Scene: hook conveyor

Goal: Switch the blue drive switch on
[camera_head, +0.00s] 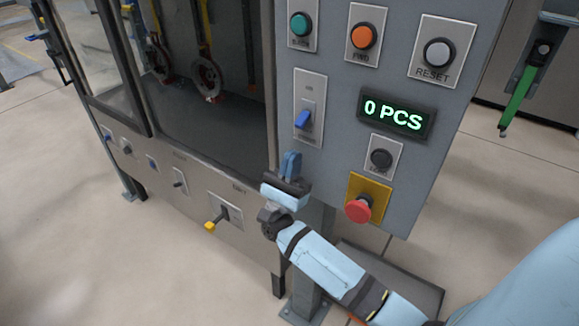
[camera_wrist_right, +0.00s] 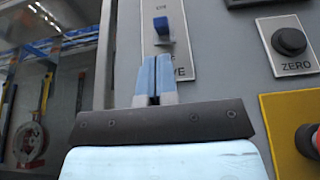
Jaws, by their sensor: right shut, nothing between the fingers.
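The blue drive switch (camera_head: 303,119) is a small blue lever on a pale plate on the grey control panel (camera_head: 330,50). In the head view the lever sits low in its slot. It also shows in the right wrist view (camera_wrist_right: 162,26), straight above the fingertips. My right gripper (camera_head: 290,158) is shut and empty, fingers pointing up, just below the switch plate and apart from the lever. Its closed fingers (camera_wrist_right: 156,64) cover part of the plate's label in the right wrist view. My left gripper is not in view.
A red emergency button (camera_head: 358,209) on a yellow plate sits right of my right gripper. A black ZERO button (camera_head: 381,159), a green display (camera_head: 397,115) and green, orange and grey buttons share the panel. A yellow-tipped lever (camera_head: 210,225) sticks out at lower left.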

